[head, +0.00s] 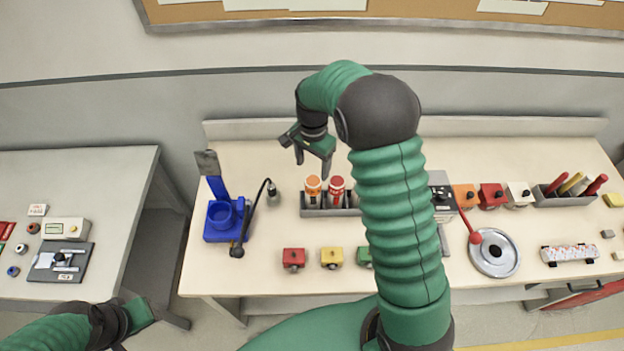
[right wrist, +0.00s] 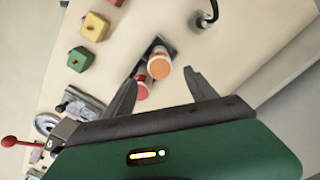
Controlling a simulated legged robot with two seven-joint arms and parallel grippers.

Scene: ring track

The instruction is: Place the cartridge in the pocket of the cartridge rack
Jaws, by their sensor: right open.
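A grey rack (head: 315,210) stands on the middle table. An orange-topped cartridge (head: 313,186) and a red-topped cartridge (head: 337,187) stand upright in it. My right forearm hides the rack's right part, so I cannot see all its pockets. My right gripper (head: 312,168) is open and empty, above and behind the orange-topped cartridge. In the right wrist view the orange-topped cartridge (right wrist: 159,66) shows between the spread fingers, with the red-topped cartridge (right wrist: 142,91) beside the finger at left. My left gripper (head: 138,315) is low at the left; its fingers are not clear.
A blue stand (head: 222,222) with a dark cable is left of the rack. Red (head: 293,258) and yellow (head: 331,257) blocks lie in front. A round metal plate (head: 494,252) with a red-knobbed lever is at right. A separate table (head: 85,180) stands at left.

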